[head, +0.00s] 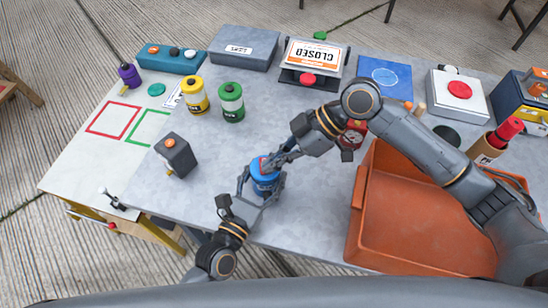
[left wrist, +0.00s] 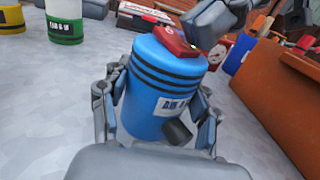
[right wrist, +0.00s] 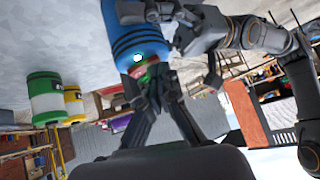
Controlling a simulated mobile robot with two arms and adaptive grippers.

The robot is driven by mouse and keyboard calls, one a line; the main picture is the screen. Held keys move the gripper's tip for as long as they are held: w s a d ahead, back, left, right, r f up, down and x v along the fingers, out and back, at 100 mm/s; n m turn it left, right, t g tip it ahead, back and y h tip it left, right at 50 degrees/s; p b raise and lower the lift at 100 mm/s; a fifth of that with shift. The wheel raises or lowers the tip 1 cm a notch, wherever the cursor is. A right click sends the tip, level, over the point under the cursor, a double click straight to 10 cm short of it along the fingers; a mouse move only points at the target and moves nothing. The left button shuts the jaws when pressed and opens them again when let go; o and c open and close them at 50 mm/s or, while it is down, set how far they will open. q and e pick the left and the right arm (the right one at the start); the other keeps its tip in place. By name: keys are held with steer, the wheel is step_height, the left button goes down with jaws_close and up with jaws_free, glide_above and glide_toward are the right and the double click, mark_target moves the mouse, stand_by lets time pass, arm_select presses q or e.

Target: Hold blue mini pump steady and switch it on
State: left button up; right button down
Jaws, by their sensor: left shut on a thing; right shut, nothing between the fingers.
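The blue mini pump (head: 265,180) stands upright on the grey table, near its front edge. In the left wrist view the pump (left wrist: 158,88) has dark bands, a white label, a dark spout and a red switch (left wrist: 174,41) on top. My left gripper (head: 262,190) is shut around the pump's body, a finger on each side. My right gripper (head: 274,160) is shut and empty, its tips at the pump's top by the switch. The right wrist view shows the pump's top end close to the fingertips (right wrist: 150,76), with a small bright green-white spot (right wrist: 138,57). The fingers partly hide the switch.
An orange tray (head: 400,225) lies right of the pump, under my right arm. A dark box with an orange button (head: 176,155) stands to the left. Yellow (head: 194,95) and green (head: 231,102) pumps stand behind. The table between them is clear.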

steer(key=shift+f, duration=0.1)
steer(key=shift+w+r, duration=0.25)
steer(key=shift+w, duration=0.5)
steer(key=shift+r, duration=0.2)
steer(key=r, duration=0.4)
steer(key=shift+s, duration=0.2)
steer(key=s+v, duration=0.1)
steer(key=v, duration=0.8)
steer(key=shift+s+d+r, duration=0.15)
steer(key=shift+s+d, duration=0.15)
steer(key=shift+d, duration=0.15)
